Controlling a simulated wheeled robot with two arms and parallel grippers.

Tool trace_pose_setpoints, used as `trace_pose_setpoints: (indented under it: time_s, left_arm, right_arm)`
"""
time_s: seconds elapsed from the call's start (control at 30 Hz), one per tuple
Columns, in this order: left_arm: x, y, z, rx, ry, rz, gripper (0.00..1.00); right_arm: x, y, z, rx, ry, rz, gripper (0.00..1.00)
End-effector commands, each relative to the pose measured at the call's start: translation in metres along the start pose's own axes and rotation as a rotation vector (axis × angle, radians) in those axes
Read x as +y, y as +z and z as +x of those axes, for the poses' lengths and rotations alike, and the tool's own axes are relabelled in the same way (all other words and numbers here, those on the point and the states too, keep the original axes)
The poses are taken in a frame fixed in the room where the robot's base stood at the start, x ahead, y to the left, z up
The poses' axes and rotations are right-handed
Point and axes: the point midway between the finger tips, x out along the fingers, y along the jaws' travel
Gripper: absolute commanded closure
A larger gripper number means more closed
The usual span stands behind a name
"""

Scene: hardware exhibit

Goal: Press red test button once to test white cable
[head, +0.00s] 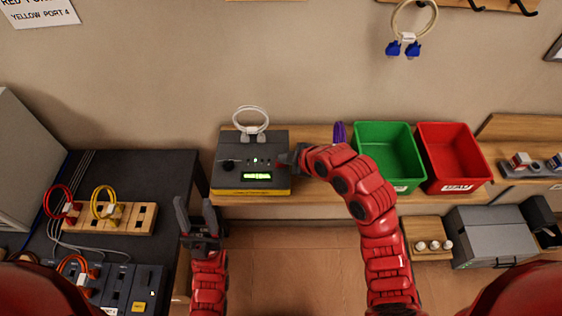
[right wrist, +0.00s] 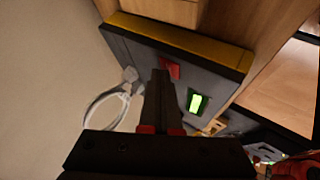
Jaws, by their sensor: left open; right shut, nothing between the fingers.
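The dark grey tester box (head: 230,178) with a yellow base stands on the wooden shelf. The white cable (head: 251,109) is a loop with both plugs at the box's back edge; it also shows in the right wrist view (right wrist: 92,103). A green screen (head: 257,176) is lit on the box. The red test button (right wrist: 171,69) shows in the right wrist view beside my right fingertips (right wrist: 160,76); I cannot tell whether they touch it. My right gripper (head: 286,160) is shut and empty at the box's right side. My left gripper (head: 195,203) is open and empty, in front of the box's left side.
A green bin (head: 385,125) and a red bin (head: 450,130) stand on the shelf to the right. A dark table (head: 140,165) at left holds a wooden block (head: 135,219) with red and yellow cables. A white cable with blue plugs (head: 410,47) hangs above.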

Motion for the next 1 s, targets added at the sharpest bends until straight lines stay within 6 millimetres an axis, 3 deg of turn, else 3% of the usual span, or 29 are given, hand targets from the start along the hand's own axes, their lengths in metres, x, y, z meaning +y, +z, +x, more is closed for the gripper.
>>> trace_pose_setpoints:
  time_s: [1.0]
  left_arm:
    - [0.000, -0.001, 0.003, 0.000, 0.000, 0.000, 0.50]
  right_arm:
    - [0.011, -0.010, -0.014, 0.000, 0.001, 0.000, 1.00]
